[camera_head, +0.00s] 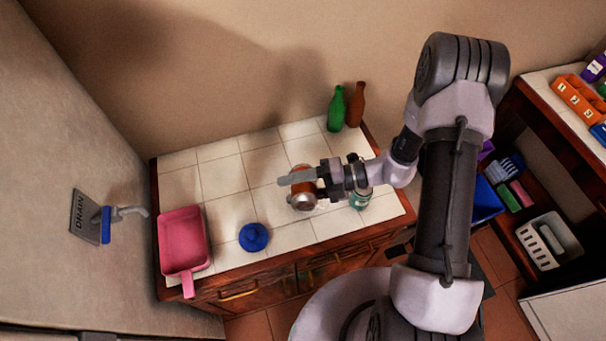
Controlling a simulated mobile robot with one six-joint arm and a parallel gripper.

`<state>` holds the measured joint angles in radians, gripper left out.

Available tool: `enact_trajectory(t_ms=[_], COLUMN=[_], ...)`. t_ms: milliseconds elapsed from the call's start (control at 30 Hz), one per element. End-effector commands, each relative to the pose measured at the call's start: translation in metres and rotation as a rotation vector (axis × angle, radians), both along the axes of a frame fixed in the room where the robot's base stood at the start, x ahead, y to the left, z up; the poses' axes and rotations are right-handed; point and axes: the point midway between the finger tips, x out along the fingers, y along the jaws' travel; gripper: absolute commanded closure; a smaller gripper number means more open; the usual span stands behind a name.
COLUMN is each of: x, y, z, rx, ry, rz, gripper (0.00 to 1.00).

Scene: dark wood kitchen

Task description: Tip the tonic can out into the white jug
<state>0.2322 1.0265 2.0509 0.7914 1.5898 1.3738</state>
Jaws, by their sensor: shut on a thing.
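My gripper (302,184) is above the middle of the tiled counter, shut on the tonic can. The can (303,201) shows an orange-brown side and a silver end; it is tilted, with the silver end toward the front edge of the counter. My finger covers part of its side. I cannot make out a white jug clearly; the can and gripper hide the counter just beneath them. I cannot tell whether anything is flowing from the can.
A teal container (359,199) is under my wrist. Green (336,109) and brown (355,106) bottles stand at the back right. Bare tiles lie at the back left.

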Motion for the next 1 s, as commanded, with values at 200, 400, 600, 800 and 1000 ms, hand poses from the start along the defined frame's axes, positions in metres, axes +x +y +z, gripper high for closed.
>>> enact_trajectory(t_ms=[200, 400, 600, 800, 1000], x=[0.0004, 0.0009, 0.0015, 0.0020, 0.0023], y=[0.0001, 0.0001, 0.0001, 0.0001, 0.0001], z=[0.0019, 0.0033, 0.0045, 0.0055, 0.0066], rx=[0.001, 0.001, 0.000, 0.000, 0.000], ry=[0.026, 0.051, 0.074, 0.098, 0.122], rz=[0.000, 0.000, -0.001, -0.001, 0.000], gripper=[0.90, 0.90, 0.90, 0.90, 0.90])
